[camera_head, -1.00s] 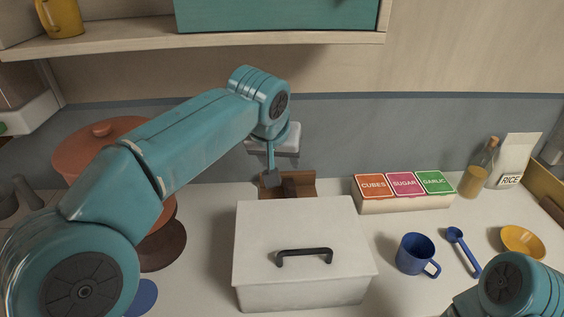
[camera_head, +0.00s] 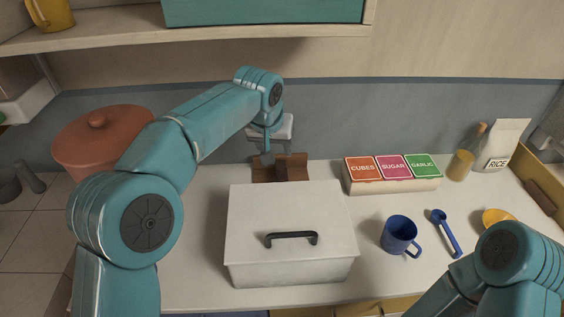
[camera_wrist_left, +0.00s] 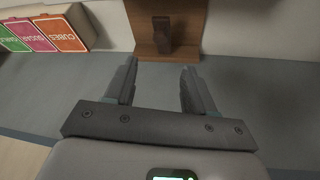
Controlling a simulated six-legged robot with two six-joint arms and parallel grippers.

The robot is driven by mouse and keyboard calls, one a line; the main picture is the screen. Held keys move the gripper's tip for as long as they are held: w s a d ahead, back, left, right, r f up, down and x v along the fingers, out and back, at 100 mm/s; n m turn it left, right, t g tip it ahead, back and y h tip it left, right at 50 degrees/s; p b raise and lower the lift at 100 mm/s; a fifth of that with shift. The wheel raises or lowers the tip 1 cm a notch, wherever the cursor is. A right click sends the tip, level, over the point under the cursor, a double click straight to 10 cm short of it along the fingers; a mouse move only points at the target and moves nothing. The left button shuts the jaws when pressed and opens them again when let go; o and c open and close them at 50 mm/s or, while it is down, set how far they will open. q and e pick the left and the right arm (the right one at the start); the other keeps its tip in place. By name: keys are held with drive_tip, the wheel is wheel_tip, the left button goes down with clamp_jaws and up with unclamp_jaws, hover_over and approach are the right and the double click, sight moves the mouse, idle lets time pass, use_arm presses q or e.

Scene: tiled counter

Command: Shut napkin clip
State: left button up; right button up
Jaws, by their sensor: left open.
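The napkin clip seems to be the brown wooden holder (camera_head: 298,166) with a darker upright piece, standing behind the white box against the wall. In the left wrist view the brown board (camera_wrist_left: 190,22) and its dark middle piece (camera_wrist_left: 162,36) show at the top, beyond the fingertips. My left gripper (camera_head: 267,158) reaches over the counter to the holder's left part in the head view. In the left wrist view my left gripper (camera_wrist_left: 160,78) is open, with nothing between its fingers. I cannot tell whether it touches the holder. My right gripper is out of view.
A white lidded box (camera_head: 290,220) stands in front of the holder. A rack with labelled cards (camera_head: 391,187) is to its right, with a blue mug (camera_head: 398,234) and blue spoon (camera_head: 446,233) nearer. A terracotta pot (camera_head: 100,140) stands left. A shelf (camera_head: 270,42) hangs above.

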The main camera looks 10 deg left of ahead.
sight(282, 168)
use_arm(q)
drive_tip(key=p+x, duration=0.1)
drive_tip(key=x, duration=0.9)
drive_tip(key=shift+w+d+f, duration=0.1)
drive_tip(key=shift+w+f, duration=0.05)
drive_tip(key=shift+f, duration=0.15)
drive_tip(key=shift+r, duration=0.1)
